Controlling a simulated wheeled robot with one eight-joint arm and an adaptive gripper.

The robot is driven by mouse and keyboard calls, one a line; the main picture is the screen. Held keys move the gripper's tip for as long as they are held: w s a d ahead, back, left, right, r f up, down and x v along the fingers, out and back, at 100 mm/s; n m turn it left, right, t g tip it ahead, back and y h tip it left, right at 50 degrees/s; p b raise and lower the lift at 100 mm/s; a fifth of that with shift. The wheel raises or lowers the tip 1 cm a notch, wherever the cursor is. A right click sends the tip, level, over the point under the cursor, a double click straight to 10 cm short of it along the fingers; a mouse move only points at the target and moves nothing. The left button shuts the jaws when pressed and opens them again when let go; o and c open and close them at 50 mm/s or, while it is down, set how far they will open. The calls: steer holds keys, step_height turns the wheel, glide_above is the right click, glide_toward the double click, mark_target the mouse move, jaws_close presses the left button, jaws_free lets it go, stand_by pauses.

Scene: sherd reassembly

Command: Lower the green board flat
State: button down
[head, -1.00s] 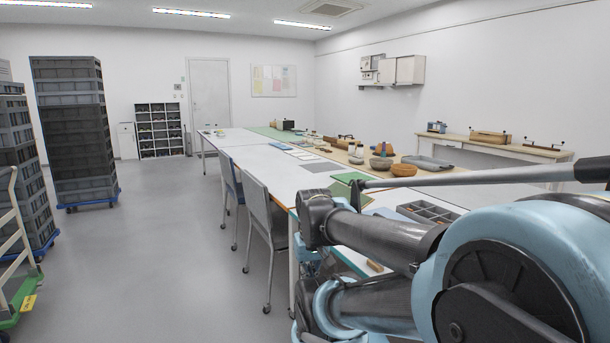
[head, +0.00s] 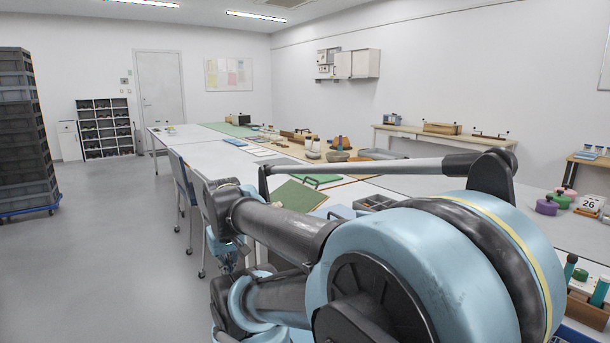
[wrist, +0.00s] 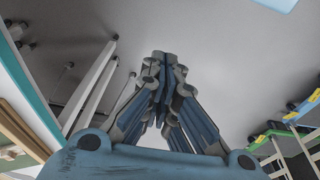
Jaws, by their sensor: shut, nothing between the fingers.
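A dark green board (head: 300,196) shows on the near part of the long table in the head view, partly hidden behind my arm. I cannot tell whether it lies flat or is tilted. A brighter green piece (head: 318,179) lies just behind it. My gripper (wrist: 161,62) shows in the wrist view with its fingers together and empty, over bare grey floor. It is not touching the board, and the board does not show in the wrist view.
The long white table (head: 225,158) carries bowls, tools and a grey divided tray (head: 375,202). Chairs (head: 198,205) stand along its left side. Stacked grey crates (head: 22,130) stand at far left. The floor (head: 100,250) between is clear. A teal table edge (wrist: 35,100) is near my gripper.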

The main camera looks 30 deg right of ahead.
steer(key=w+d+r+h, duration=0.4)
steer(key=w+d+r, duration=1)
steer(key=w+r, duration=0.25)
steer(key=w+d+r+g+h, duration=0.15)
steer(key=w+d+r, duration=0.25)
steer(key=w+d, duration=0.55)
steer(key=w+d+r+h, duration=0.2)
steer(key=w+d+r, duration=0.3)
steer(key=d, duration=0.7)
steer(key=shift+n, duration=0.4)
steer(key=x, duration=0.9)
steer(key=a+x, duration=0.1)
steer(key=x, duration=0.4)
steer(key=shift+d+f, duration=0.15)
steer(key=shift+f, duration=0.4)
steer(key=shift+w, duration=0.1)
